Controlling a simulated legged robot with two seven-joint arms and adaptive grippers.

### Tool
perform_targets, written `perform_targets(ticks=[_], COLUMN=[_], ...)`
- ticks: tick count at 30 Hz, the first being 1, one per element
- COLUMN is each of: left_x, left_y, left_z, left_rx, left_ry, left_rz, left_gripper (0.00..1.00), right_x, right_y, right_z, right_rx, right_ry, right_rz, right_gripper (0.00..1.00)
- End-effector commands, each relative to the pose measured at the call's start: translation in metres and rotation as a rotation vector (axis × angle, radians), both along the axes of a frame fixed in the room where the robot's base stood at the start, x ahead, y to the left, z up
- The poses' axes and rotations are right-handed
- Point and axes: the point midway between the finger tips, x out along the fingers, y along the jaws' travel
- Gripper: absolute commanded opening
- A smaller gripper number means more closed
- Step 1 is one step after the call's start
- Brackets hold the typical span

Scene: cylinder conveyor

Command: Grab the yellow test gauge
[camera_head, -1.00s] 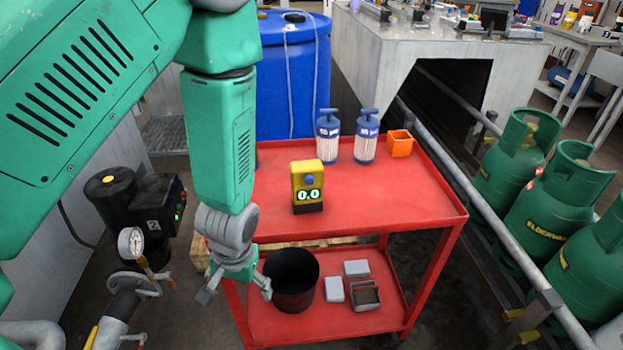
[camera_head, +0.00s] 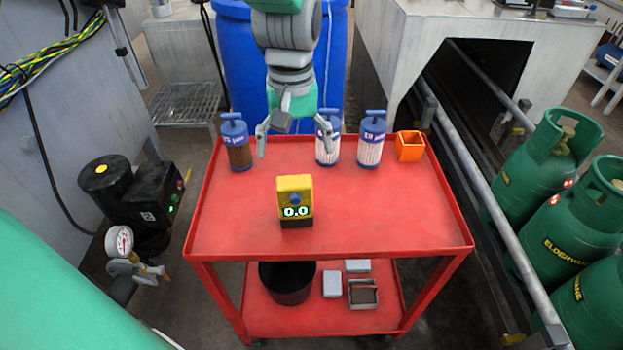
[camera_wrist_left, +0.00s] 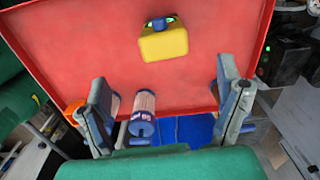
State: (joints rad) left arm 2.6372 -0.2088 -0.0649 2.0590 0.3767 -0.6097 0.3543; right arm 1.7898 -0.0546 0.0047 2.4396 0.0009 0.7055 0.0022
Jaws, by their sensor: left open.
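The yellow test gauge (camera_head: 295,200) stands upright on the top of the red cart, its green-lit display reading 0.0 towards the head camera. My left gripper (camera_head: 295,142) is open and empty above the back part of the cart, behind the gauge and apart from it. In the left wrist view the gauge (camera_wrist_left: 163,42) lies ahead, beyond the gap between the two spread fingers (camera_wrist_left: 168,110). My right gripper is not in view.
The red cart (camera_head: 390,225) also carries three blue-topped canisters (camera_head: 371,140) and an orange box (camera_head: 409,146) at its back edge. Its top around the gauge is clear. A metal rail (camera_head: 490,205) and green gas cylinders (camera_head: 570,225) stand to the right.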

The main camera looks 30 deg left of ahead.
Motion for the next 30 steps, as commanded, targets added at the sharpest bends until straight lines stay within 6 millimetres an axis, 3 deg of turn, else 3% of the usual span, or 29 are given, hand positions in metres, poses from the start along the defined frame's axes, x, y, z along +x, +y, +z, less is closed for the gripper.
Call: perform_targets(ticks=[5, 13, 22, 30], left_x=[-0.002, 0.001, 0.0, 0.001], left_y=[0.0, 0.001, 0.002, 0.006], left_z=[-0.015, -0.07, -0.093, -0.132], left_rx=[-0.003, -0.004, -0.003, -0.003], left_ry=[0.004, 0.006, 0.002, 0.004], left_rz=[0.003, 0.003, 0.002, 0.003], left_gripper=[0.86, 0.86, 0.86, 0.86], right_x=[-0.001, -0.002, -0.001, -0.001], right_y=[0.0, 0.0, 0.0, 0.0], right_z=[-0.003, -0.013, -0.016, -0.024], right_rx=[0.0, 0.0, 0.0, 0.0], right_ry=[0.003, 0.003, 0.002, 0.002], right_rz=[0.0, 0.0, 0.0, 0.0], right_gripper=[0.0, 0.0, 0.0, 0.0])
